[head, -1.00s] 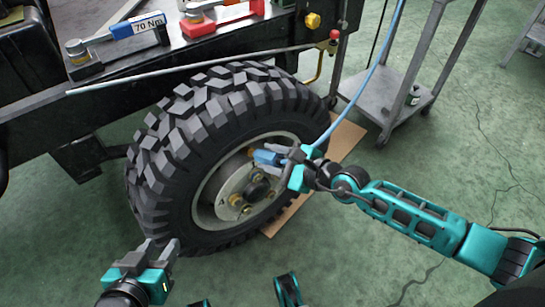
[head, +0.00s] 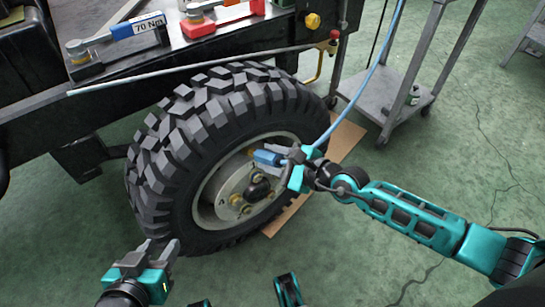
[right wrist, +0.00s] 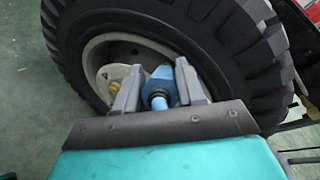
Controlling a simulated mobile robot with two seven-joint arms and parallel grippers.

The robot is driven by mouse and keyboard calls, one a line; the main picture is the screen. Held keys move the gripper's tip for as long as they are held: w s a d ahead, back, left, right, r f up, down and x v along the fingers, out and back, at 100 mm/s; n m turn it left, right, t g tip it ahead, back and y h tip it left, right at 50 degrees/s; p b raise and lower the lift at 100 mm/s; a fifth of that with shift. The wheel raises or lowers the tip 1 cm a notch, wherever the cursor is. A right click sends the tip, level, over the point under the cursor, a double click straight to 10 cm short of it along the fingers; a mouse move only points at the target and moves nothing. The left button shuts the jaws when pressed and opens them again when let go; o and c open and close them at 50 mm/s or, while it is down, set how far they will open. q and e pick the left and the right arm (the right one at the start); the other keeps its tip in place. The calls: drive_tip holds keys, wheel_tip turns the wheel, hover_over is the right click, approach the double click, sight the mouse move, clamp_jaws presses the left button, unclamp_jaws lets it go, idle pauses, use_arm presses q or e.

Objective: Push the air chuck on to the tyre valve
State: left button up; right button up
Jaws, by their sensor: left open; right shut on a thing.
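The tyre (head: 170,165) stands upright on its wheel in the middle of the head view. My right gripper (head: 282,155) is shut on the blue air chuck (head: 266,157), in front of the upper part of the wheel rim (head: 209,205). The chuck's tip points left toward a small brass-coloured piece at the rim; I cannot tell whether they touch. In the right wrist view the chuck (right wrist: 160,85) sits between the two grey fingers, and the valve is hidden. My left gripper (head: 148,252) is open and empty, at the lower left, in front of the tyre's lower edge.
A blue hose (head: 365,85) rises from the chuck to the top. The black chassis (head: 60,120) carries a tool marked 70 Nm (head: 148,24) and a red tool (head: 225,17). A grey trolley (head: 395,95) stands at the right. A cardboard sheet (head: 340,140) lies beside the tyre.

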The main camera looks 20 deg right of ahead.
sight(260, 155)
use_arm(q)
drive_tip(key=shift+f+b, duration=0.35)
drive_tip(key=shift+f, duration=0.05)
use_arm(e)
drive_tip(key=shift+w+a+f, duration=0.3)
drive_tip(key=shift+w+f, duration=0.25)
drive_tip(key=shift+w, duration=0.2)
use_arm(q)
drive_tip(key=shift+r, duration=0.1)
use_arm(e)
drive_tip(key=shift+w+a+f, duration=0.2)
drive_tip(key=shift+w+f, duration=0.2)
drive_tip(key=shift+w, duration=0.25)
drive_tip(key=o, duration=1.2)
drive_tip(key=shift+f, duration=0.1)
drive_tip(key=shift+s+d, duration=0.15)
drive_tip(key=shift+s, duration=0.05)
drive_tip(key=p+v, duration=0.1)
drive_tip(key=v, duration=0.4)
drive_tip(key=shift+p, duration=0.35)
use_arm(q)
drive_tip(key=shift+s+a+r, duration=0.15)
drive_tip(key=shift+a+r, duration=0.1)
drive_tip(key=shift+r, duration=0.2)
use_arm(e)
drive_tip(key=shift+v, duration=3.7)
